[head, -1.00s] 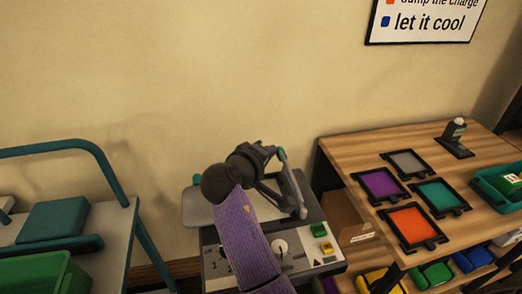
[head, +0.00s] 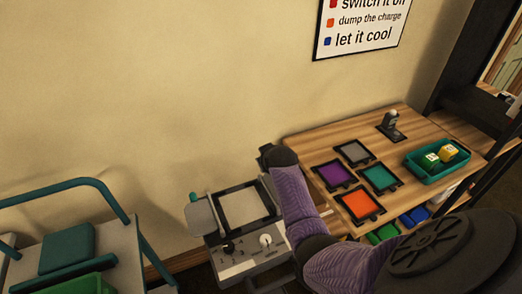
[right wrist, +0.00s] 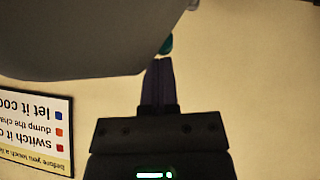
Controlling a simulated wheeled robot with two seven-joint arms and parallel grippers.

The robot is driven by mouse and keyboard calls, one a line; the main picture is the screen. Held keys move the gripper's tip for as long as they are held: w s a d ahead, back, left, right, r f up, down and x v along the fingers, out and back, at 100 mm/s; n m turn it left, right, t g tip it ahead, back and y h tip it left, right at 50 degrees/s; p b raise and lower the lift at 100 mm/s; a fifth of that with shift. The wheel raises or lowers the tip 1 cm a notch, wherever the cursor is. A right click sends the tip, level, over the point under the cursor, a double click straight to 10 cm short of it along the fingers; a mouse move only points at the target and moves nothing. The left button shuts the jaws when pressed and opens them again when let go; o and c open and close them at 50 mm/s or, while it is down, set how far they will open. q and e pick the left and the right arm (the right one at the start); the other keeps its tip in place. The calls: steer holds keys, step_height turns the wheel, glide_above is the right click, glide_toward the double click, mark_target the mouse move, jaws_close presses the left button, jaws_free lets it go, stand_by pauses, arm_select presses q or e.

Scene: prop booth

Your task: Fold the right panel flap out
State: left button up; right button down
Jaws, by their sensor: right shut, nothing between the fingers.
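The control panel box (head: 250,250) stands low by the wall in the head view, with a pale square face (head: 243,206) uncovered. Its left flap (head: 201,216) lies folded out to the left. My right forearm covers the panel's right side, so the right flap's angle cannot be told there. In the right wrist view, a wide grey surface (right wrist: 80,35), probably the right flap, fills the upper left. A teal tab (right wrist: 166,44) shows at its edge. My right gripper (right wrist: 158,68) is shut and empty, its tips close to the tab; contact cannot be told. My left gripper is out of view.
A wooden table (head: 300,148) with coloured square frames and a teal tray (head: 420,172) stands close on the right. A teal-railed cart (head: 130,245) stands at the left. A sign (head: 358,28) hangs on the wall.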

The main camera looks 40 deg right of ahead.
steer(key=shift+s+d+f+m+y, duration=0.1)
steer(key=shift+d+f+m+y, duration=0.1)
steer(key=shift+d+y, duration=0.15)
steer(key=shift+s+d+f+m+y, duration=0.1)
steer(key=shift+d+m+y, duration=0.15)
steer(key=shift+y, duration=0.1)
steer(key=shift+s+d+f+m+t+y+b, duration=0.1)
steer(key=shift+d+f+m+t+y+b, duration=0.3)
steer(key=shift+y+b, duration=0.3)
steer(key=d+f+y+b, duration=0.1)
steer(key=b, duration=0.1)
steer(key=d+f+m+y+b, duration=0.1)
steer(key=y+b, duration=0.1)
steer(key=b, duration=0.1)
steer(key=shift+s+t, duration=0.2)
steer(key=shift+t, duration=0.2)
